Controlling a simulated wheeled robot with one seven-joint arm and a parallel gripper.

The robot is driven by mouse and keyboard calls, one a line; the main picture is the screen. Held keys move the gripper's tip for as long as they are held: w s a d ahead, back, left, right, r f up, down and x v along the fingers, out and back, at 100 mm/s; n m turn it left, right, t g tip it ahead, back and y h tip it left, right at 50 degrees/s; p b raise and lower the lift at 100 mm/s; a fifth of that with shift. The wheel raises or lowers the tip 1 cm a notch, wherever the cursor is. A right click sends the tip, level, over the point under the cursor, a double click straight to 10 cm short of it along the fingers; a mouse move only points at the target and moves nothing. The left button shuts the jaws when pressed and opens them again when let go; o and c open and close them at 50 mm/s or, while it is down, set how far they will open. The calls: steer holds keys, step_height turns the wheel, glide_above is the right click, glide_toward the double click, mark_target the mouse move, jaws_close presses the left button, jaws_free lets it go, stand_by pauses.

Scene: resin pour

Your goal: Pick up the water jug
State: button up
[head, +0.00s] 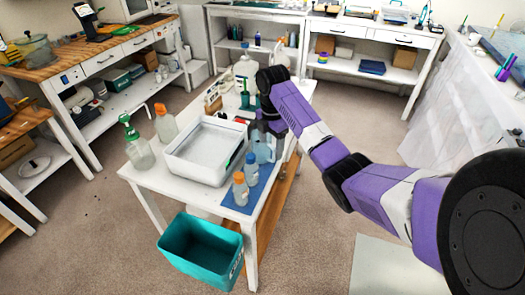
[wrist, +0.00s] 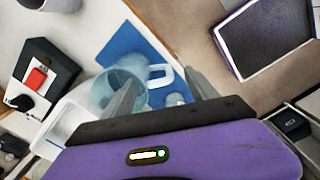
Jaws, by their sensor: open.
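The water jug (head: 264,152) is a translucent bluish pitcher near the right edge of the white table, partly hidden behind my gripper (head: 262,130). In the wrist view I look down on the jug (wrist: 118,80), with its white handle (wrist: 163,76) pointing right. My gripper (wrist: 155,70) is open above it. One finger overlaps the jug's body in the picture and the other is to the right of the handle. I cannot tell whether either finger touches the jug.
A blue mat (head: 236,206) holds an orange-capped bottle (head: 240,190) and a blue-capped bottle (head: 251,170). A teal bin (head: 197,258) stands on the floor in front.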

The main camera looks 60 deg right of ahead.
steer(key=shift+d+f+p, duration=0.15)
steer(key=shift+f+p, duration=0.25)
steer(key=shift+f, duration=2.25)
jaws_close()
